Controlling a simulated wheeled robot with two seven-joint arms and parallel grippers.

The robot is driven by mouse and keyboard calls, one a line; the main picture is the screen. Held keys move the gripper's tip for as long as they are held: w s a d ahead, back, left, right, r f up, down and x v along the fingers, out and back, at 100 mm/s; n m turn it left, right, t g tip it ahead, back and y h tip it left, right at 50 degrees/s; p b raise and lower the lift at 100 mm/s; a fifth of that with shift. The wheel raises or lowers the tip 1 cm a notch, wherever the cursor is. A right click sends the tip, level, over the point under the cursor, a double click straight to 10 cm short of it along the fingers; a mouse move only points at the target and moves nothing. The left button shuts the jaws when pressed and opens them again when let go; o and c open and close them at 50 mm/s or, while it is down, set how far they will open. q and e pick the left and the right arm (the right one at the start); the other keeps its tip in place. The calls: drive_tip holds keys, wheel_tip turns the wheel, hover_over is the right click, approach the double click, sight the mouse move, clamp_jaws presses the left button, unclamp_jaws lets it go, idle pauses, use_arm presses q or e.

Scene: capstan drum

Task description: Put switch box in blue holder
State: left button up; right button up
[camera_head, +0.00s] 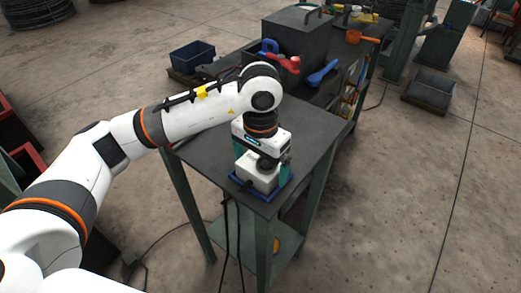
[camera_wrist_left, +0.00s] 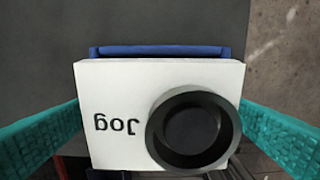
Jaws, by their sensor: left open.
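The switch box (camera_head: 258,172) is white with a round black knob; it is at the front of the table and sits in the blue holder (camera_head: 273,190), whose rim shows around its base. In the left wrist view the switch box (camera_wrist_left: 112,88) fills the middle, with "Jog" upside down, and a blue edge of the holder (camera_wrist_left: 160,51) shows behind it. My left gripper (camera_head: 264,173) points down over the box. It is open, with one teal finger on each side of the box; I cannot tell whether they touch. My right gripper is out of view.
The dark table (camera_head: 205,150) has bare room left of the box. Behind stand a large grey box (camera_head: 300,40), a blue tool (camera_head: 323,73) and a red-handled item (camera_head: 288,64). A dark blue bin (camera_head: 192,57) is at the far left. Black cables hang off the table front.

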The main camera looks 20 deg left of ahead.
sight(261, 163)
use_arm(q)
drive_tip(key=shift+r+p, duration=0.8)
drive_tip(key=shift+p, duration=0.2)
wheel_tip(261, 163, up, 3)
drive_tip(key=shift+f+b, duration=0.1)
drive_tip(key=shift+b, duration=0.9)
wheel_tip(261, 163, up, 9)
drive_tip(key=b, duration=0.1)
drive_tip(key=shift+f, duration=0.15)
